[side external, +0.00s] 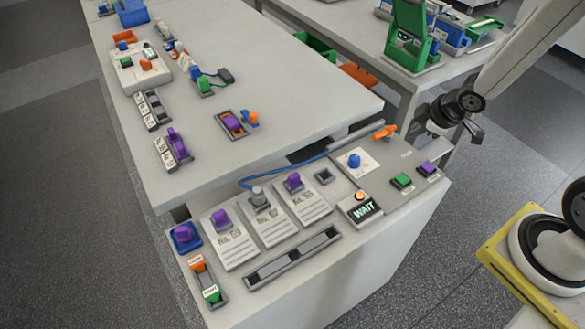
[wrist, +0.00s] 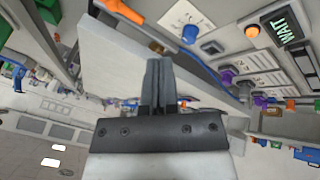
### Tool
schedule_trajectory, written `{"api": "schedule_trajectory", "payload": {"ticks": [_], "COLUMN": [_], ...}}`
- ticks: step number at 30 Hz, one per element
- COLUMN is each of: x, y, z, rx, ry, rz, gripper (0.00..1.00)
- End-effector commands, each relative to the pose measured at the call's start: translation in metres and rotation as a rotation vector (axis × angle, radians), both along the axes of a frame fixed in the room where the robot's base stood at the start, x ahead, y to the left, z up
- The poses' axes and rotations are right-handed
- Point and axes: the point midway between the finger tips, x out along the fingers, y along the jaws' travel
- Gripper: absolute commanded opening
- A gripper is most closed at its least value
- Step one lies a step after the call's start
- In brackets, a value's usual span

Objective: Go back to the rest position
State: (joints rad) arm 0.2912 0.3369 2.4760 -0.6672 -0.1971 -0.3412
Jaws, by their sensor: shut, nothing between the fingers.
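My gripper (wrist: 159,62) is shut and empty in the wrist view, its dark fingers pressed together. In the side external view the dark end of my arm (side external: 458,106) hangs at the right, in the air beside the control panel (side external: 395,210). Its fingertips are too small to make out there. Nothing is held. The wrist view is tilted and shows the orange handle (wrist: 120,10), the blue knob (wrist: 190,33) and the WAIT display (wrist: 288,27) beyond the fingers.
The orange handle (side external: 384,132) on the panel's back right corner is the nearest fixture to my arm's end. A second table (side external: 345,22) with a green device (side external: 408,35) stands behind. A yellow-edged base plate (side external: 497,262) lies at the right.

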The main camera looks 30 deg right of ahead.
Motion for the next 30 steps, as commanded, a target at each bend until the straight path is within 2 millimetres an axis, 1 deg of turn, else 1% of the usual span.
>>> {"api": "schedule_trajectory", "payload": {"ticks": [1, 6, 12, 15, 18, 21, 30], "x": [-0.002, -0.016, -0.039, -0.049, -0.056, -0.061, -0.061], "y": [0.005, 0.023, 0.053, 0.066, 0.075, 0.08, 0.081], "z": [0.008, 0.026, 0.043, 0.049, 0.053, 0.055, 0.055], "rx": [0.01, 0.075, 0.179, 0.227, 0.26, 0.277, 0.281], "ry": [0.012, 0.075, 0.16, 0.199, 0.228, 0.244, 0.249], "rz": [-0.06, -0.287, -0.52, -0.603, -0.656, -0.684, -0.691], "gripper": [0.0, 0.0, 0.0, 0.0, 0.0, 0.0, 0.0]}}
